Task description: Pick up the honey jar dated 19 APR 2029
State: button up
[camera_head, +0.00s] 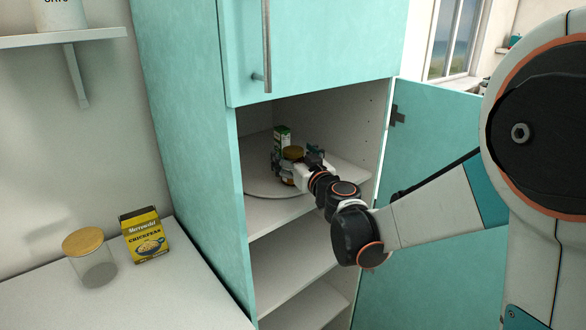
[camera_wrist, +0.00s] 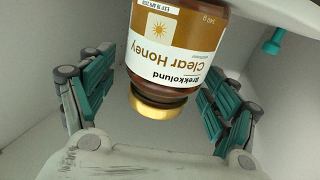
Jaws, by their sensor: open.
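A honey jar with a gold lid stands on a round white turntable (camera_head: 258,188) inside the open cabinet. In the head view its lid (camera_head: 293,152) shows, and my gripper partly hides its body. In the wrist view the jar (camera_wrist: 178,50) appears upside down, with an orange and white "Clear Honey" label. A small white date strip (camera_wrist: 155,7) on it seems to read EXP 19 APR 2029, but the print is tiny. My gripper (camera_head: 292,163) is open, with its fingers on either side of the jar; it also shows in the wrist view (camera_wrist: 158,85). Gaps show beside the jar.
A green and white carton (camera_head: 282,134) stands behind the jar. A small teal thing (camera_wrist: 274,41) shows at the upper right in the wrist view. The cabinet side (camera_head: 195,130) and open door (camera_head: 430,150) flank the shelf. A chickpeas box (camera_head: 145,235) and glass canister (camera_head: 91,262) stand on the counter.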

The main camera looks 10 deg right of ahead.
jog(key=c, duration=1.6)
jog(key=shift+r, duration=0.2)
